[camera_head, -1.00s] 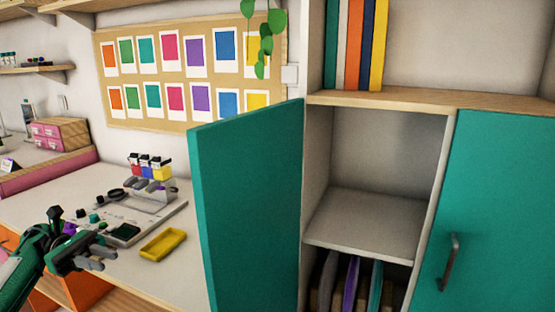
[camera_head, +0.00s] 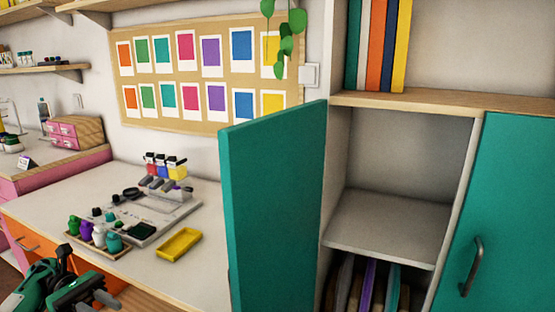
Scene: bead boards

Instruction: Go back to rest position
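My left gripper (camera_head: 98,296) is at the lower left, in front of the table's front edge and below the tabletop. Its grey fingers appear parted with nothing between them. My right gripper is not in the view. A teal cabinet door (camera_head: 272,200) stands open in the middle, and the cabinet's shelf (camera_head: 385,228) behind it is empty. The other teal door (camera_head: 510,215) with a dark handle is shut.
The white table (camera_head: 75,205) holds a grey board (camera_head: 158,225), a yellow tray (camera_head: 179,243) and a small tray of coloured bottles (camera_head: 100,237). Upright folders (camera_head: 375,285) fill the lower cabinet space. The open door's edge juts out beside the table.

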